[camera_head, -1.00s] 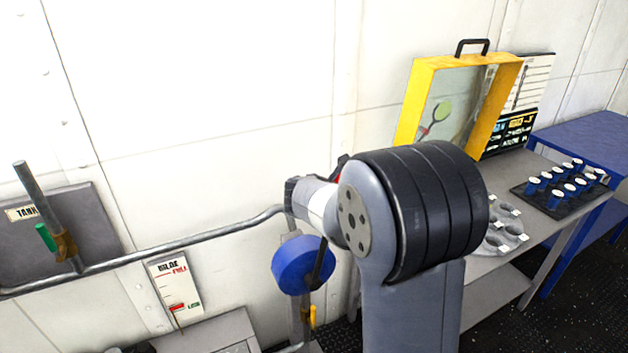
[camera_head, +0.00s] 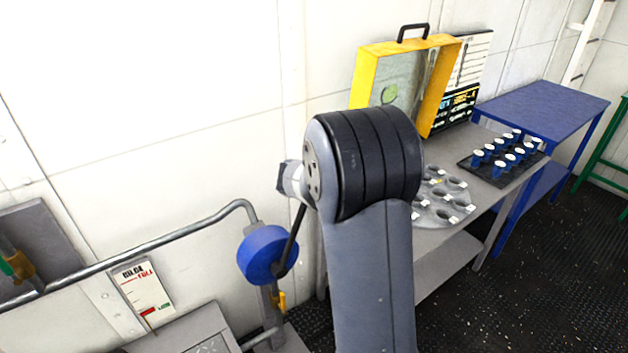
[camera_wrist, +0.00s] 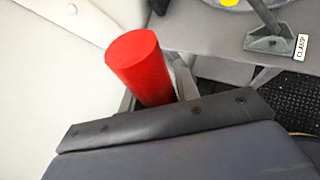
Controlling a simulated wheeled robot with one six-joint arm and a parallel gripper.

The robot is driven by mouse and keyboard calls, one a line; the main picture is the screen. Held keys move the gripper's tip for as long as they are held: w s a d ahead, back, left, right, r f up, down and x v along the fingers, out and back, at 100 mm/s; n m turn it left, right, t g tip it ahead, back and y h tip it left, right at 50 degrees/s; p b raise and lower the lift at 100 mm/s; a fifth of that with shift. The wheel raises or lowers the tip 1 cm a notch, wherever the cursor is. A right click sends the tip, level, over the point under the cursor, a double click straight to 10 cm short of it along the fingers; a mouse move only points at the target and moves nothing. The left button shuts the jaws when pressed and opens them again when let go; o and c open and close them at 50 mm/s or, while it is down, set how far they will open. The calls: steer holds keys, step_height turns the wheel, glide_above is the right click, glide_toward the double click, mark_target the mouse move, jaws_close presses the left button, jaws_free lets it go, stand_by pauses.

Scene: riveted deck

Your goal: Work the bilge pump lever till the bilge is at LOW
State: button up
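The bilge pump has a blue round body (camera_head: 262,254) low on the wall pipe, with a dark lever (camera_head: 294,232) rising from it to my wrist. The lever's red grip (camera_wrist: 140,66) stands up in the wrist view, and my gripper (camera_wrist: 157,90) appears shut around it. The fingers are mostly hidden by the grip and the dark palm bar. In the head view my arm hides the grip. The bilge gauge card (camera_head: 141,288) hangs left of the pump, FULL marked in red at its top. A red marker (camera_head: 149,311) shows near its bottom; the lower lettering is too small to read.
A grey pipe (camera_head: 140,250) runs along the wall. To the right, a grey bench (camera_head: 455,222) holds a yellow-framed case (camera_head: 367,75), a round plate with holes (camera_head: 436,212) and a black rack of blue cups (camera_head: 485,172). A blue table (camera_head: 545,105) stands beyond it.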

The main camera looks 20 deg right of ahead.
steer(key=o, duration=0.4)
steer(key=shift+r, duration=0.1)
steer(key=v, duration=1)
steer(key=shift+s+a+r, duration=0.2)
steer(key=shift+s, duration=0.05)
